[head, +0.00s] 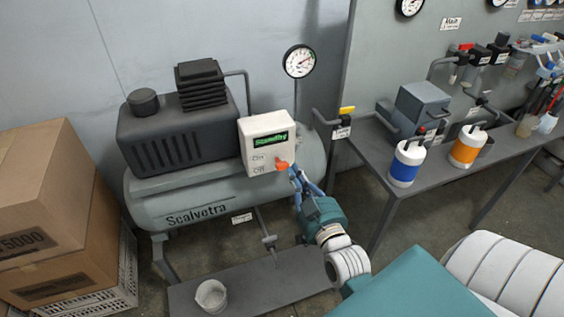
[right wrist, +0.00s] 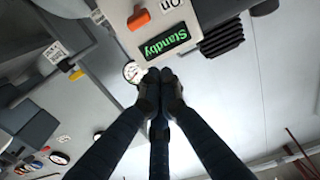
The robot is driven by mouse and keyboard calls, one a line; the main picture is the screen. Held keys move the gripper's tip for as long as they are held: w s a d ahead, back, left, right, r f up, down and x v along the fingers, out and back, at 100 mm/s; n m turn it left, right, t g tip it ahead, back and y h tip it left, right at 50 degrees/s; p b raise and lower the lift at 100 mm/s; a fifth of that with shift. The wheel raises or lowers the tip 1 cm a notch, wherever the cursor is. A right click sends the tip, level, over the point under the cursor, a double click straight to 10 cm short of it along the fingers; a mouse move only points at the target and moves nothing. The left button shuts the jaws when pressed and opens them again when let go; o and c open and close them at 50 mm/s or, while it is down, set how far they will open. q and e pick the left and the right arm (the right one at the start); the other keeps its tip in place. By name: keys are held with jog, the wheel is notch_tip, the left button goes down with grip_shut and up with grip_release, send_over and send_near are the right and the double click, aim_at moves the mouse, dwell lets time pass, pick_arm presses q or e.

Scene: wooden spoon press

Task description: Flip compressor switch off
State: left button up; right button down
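The compressor (head: 215,190) stands against the wall, with a white control box (head: 258,135) on its front right. The box has a green display (head: 271,141) reading "Standby" and On and Off labels. The orange switch (head: 282,166) sits at the box's lower right and also shows in the right wrist view (right wrist: 139,19). My right gripper (head: 295,173) is just right of the switch in the head view. In the right wrist view its dark fingers (right wrist: 160,78) meet at the tips, with nothing seen between them. Whether they touch the switch I cannot tell. My left gripper is out of view.
A pressure gauge (head: 299,61) stands on a pipe behind the box. A grey table (head: 375,165) with blue and orange-banded bottles is at right. Cardboard boxes (head: 60,200) are stacked at left. A white bucket (head: 211,295) stands on the low grey platform in front.

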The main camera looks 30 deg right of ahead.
jog(key=p, duration=0.1)
send_over(284, 163)
jog(key=shift+a+r, duration=0.1)
jog(key=shift+a, duration=0.3)
jog(key=f, duration=0.1)
jog(key=s+f, duration=0.1)
jog(key=f, duration=0.1)
jog(key=shift+s+a, duration=0.1)
jog(key=shift+a, duration=0.05)
jog(key=shift+s+f, duration=0.25)
jog(key=shift+f, duration=0.3)
